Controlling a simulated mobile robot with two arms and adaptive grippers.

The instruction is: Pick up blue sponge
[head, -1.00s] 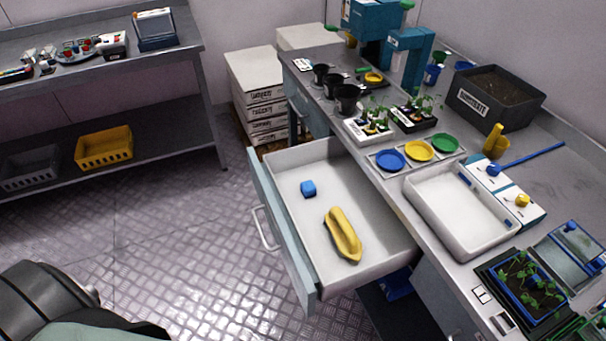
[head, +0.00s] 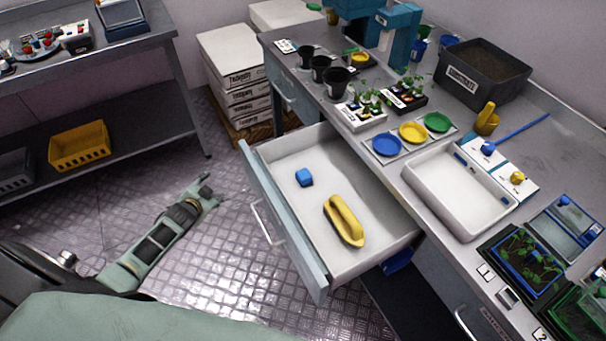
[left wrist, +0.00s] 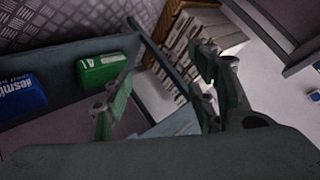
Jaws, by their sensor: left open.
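The blue sponge (head: 304,177) is a small blue block lying in the open drawer (head: 283,239), near its front left part. A yellow boat-shaped object (head: 344,219) lies to its right in the same drawer. My left gripper (head: 206,190) is outside the drawer, to the left of its front panel, well apart from the sponge. In the left wrist view its two fingers (left wrist: 160,75) are spread with nothing between them. A small blue patch at that view's right edge is too cut off to identify. My right gripper is not in view.
The drawer's front panel and handle (head: 266,222) stand out from the workbench. A white tray (head: 460,191), coloured plates and black pots stand on the bench above. Stacked white boxes (head: 233,72) are behind the drawer. A yellow basket (head: 79,147) sits on the left shelf.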

